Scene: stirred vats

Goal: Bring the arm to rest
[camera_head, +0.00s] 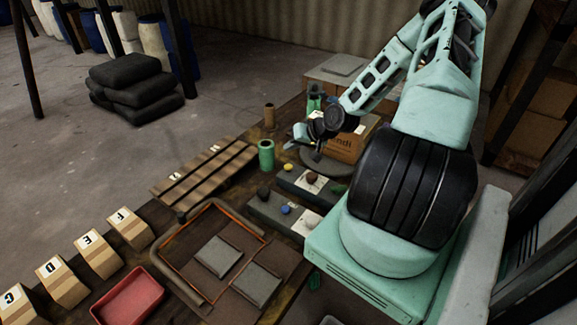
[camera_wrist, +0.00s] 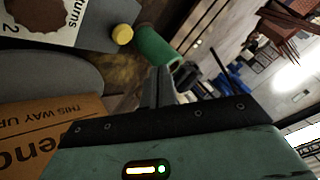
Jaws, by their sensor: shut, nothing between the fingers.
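My mint-green arm (camera_head: 440,95) rises from its base and folds over, with its wrist hanging to the left above the bench. My gripper (camera_head: 292,143) points left, above the area of the round grey disc (camera_head: 312,162) and the cardboard box (camera_head: 345,148). In the wrist view my gripper (camera_wrist: 158,82) shows its two dark fingers together, with nothing between them. A green cylinder (camera_wrist: 155,46) appears just beyond the fingertips; whether they touch it I cannot tell. The same green cylinder (camera_head: 266,155) stands on the bench in the head view.
Grey blocks with coloured knobs (camera_head: 285,212) stand before the disc. An orange-edged tray (camera_head: 172,262) holds grey pads. A red bin (camera_head: 130,298), a slatted rack (camera_head: 205,172) and several lettered boxes (camera_head: 97,252) lie left. The floor (camera_head: 225,75) beyond has free room.

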